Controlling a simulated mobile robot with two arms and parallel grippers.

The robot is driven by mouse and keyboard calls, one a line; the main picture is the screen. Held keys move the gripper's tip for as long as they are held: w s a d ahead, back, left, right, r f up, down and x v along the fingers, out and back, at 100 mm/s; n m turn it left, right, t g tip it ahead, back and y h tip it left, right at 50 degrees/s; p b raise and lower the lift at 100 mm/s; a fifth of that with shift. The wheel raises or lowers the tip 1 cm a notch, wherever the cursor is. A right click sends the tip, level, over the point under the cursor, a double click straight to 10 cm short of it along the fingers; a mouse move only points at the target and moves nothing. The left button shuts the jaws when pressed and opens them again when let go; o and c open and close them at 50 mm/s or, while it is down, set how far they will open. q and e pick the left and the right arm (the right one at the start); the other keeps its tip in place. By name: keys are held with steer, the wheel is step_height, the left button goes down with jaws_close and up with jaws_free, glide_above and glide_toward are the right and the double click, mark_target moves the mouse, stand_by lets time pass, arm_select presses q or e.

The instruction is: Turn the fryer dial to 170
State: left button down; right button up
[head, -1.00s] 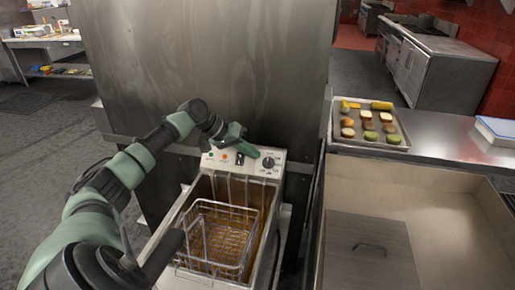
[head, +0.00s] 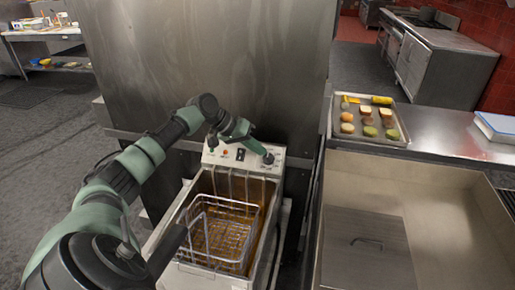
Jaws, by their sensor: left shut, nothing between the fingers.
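The fryer (head: 212,264) stands low in the middle of the head view, with a wire basket (head: 218,238) in its oil. Its sloped control panel (head: 224,157) at the back carries a red light, a dark switch and the dark round dial (head: 268,158) at the right. My left gripper (head: 262,152) reaches over the panel from the left, shut and empty, with its tips at the dial. I cannot tell whether the tips touch it. The dial is partly covered, and its numbers are too small to read. My right gripper is not in view.
A tall steel panel (head: 215,60) rises right behind the fryer. To the right is a steel basin (head: 440,215) with a handled lid. A tray (head: 400,139) of food pieces and a blue-white box (head: 497,126) sit on the counter beyond it.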

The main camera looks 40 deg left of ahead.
arm_select(q)
steer(key=shift+w+r+m+p, duration=0.1)
steer(key=shift+r+m+p, duration=0.05)
steer(key=shift+m+p, duration=0.3)
